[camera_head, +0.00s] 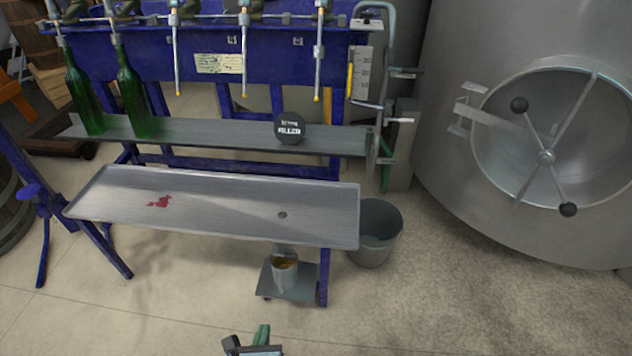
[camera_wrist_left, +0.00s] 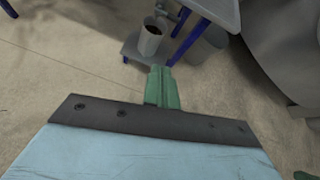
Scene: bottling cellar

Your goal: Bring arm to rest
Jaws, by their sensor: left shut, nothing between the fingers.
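My left gripper (camera_head: 262,331) shows at the bottom edge of the head view, low in front of the bottling bench. Its green fingers are together and hold nothing. In the left wrist view the closed green fingers (camera_wrist_left: 162,78) point away over the floor, apart from any object. My right gripper does not show in either view.
The filler bench has a shelf (camera_head: 210,136) with two green bottles (camera_head: 133,95) and a dark round block (camera_head: 289,128). A drip tray (camera_head: 240,205), a cup (camera_head: 285,270) on a low platform and a bucket (camera_head: 376,235) are nearby. A steel tank (camera_head: 450,130) stands right. The front floor is clear.

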